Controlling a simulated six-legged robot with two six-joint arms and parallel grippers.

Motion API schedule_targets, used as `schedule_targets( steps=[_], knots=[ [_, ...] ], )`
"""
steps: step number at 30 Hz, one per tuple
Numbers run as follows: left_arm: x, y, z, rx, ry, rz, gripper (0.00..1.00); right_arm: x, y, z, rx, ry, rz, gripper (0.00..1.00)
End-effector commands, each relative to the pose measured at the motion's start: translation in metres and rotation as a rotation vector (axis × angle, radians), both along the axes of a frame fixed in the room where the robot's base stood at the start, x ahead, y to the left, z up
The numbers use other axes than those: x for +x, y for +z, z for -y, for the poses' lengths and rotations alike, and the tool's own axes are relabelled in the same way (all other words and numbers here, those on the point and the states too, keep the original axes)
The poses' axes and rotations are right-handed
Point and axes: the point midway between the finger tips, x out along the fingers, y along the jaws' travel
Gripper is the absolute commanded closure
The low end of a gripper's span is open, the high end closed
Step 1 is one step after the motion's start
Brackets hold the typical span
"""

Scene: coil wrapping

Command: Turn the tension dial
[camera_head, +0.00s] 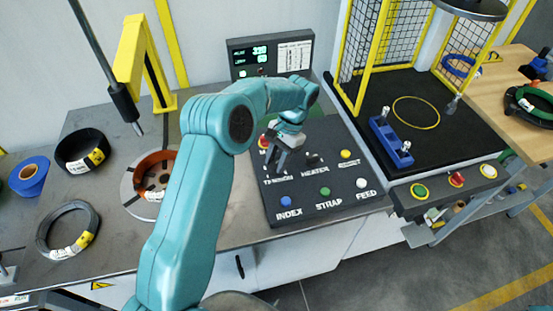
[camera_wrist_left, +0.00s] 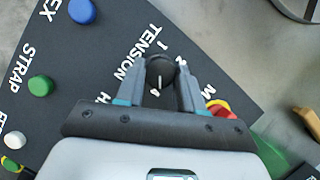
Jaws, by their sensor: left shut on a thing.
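The tension dial (camera_wrist_left: 159,74) is a dark round knob with a pale pointer line on the black control panel (camera_head: 295,203). In the left wrist view it sits between the two fingers of my left gripper (camera_wrist_left: 160,92), which is shut on it. In the head view my left gripper (camera_head: 281,160) reaches down onto the panel's left part above the TENSION label, and it mostly hides the dial. Printed numbers stand around the dial in the wrist view, partly covered by the fingers. My right gripper is in neither view.
Close to the dial are a red button (camera_head: 264,141), the heater switch (camera_head: 312,159) and a yellow button (camera_head: 346,154). Blue (camera_head: 286,202), green (camera_head: 325,191) and white (camera_head: 362,182) buttons line the panel's front. A display (camera_head: 268,56) stands behind. Coils lie at left.

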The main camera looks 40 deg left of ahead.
Motion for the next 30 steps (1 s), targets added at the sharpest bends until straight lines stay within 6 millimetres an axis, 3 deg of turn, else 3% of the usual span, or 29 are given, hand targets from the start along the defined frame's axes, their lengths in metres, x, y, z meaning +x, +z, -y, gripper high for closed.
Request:
schedule_targets(
  steps=[9,24,25,26,27,30],
  knots=[
    [0.0011,0.0007,0.0004,0.0,-0.1,0.007,0.93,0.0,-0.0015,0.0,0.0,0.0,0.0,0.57],
    [0.0011,0.0008,0.0005,0.001,-0.116,0.007,0.93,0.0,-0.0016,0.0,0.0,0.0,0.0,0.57],
    [0.0011,0.0008,0.0005,0.001,-0.116,0.006,0.56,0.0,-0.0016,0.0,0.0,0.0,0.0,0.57],
    [0.0011,0.0008,0.0006,0.001,-0.116,0.006,0.47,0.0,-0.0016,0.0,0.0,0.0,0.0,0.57],
    [0.001,0.0007,0.0006,0.001,-0.116,0.006,0.38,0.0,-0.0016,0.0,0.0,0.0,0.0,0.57],
    [0.0006,0.0005,0.0007,0.0,-0.115,0.004,0.38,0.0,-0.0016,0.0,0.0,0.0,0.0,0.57]
  ],
)
